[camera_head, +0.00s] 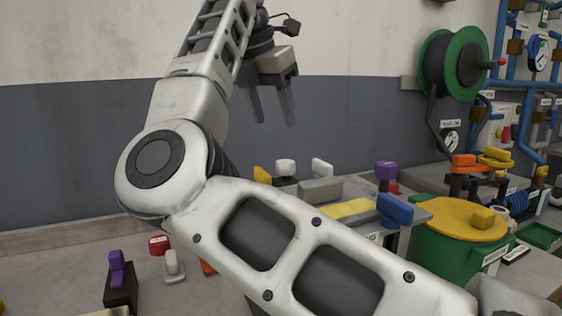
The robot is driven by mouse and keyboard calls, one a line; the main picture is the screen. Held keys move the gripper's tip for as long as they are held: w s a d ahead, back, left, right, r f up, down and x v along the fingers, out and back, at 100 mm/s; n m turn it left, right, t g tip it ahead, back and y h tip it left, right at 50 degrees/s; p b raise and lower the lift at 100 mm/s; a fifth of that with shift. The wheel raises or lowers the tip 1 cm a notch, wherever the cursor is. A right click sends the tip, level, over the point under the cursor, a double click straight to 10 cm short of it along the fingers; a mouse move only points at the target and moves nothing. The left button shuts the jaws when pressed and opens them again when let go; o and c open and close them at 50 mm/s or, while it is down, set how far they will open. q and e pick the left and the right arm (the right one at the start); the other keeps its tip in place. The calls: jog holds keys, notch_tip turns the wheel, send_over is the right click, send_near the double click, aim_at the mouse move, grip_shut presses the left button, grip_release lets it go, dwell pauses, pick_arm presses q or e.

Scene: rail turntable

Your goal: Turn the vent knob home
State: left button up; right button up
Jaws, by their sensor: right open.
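My right gripper (273,122) hangs in the air in front of the back wall, its two grey fingers pointing down, apart and empty. It is above the bench, clear of every knob. I cannot tell which knob is the vent knob, as no such label is readable. Candidates are a purple knob on a black block (117,268), a pale grey knob (174,266), a red knob (160,245), a blue knob (395,210) and a purple knob (386,171). My right arm crosses the middle and hides part of the bench. My left gripper is out of view.
A green drum with a yellow lid (457,217) stands at the right. Behind it are orange and yellow handles (495,157), a green hose reel (453,62) and blue pipes (497,45). White knobs (285,167) stand behind my arm. The left bench top is mostly clear.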

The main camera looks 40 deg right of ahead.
aim_at(285, 162)
jog(key=x, duration=1)
jog(key=shift+w+f, duration=0.1)
jog(key=shift+f, duration=0.05)
jog(key=c, duration=1)
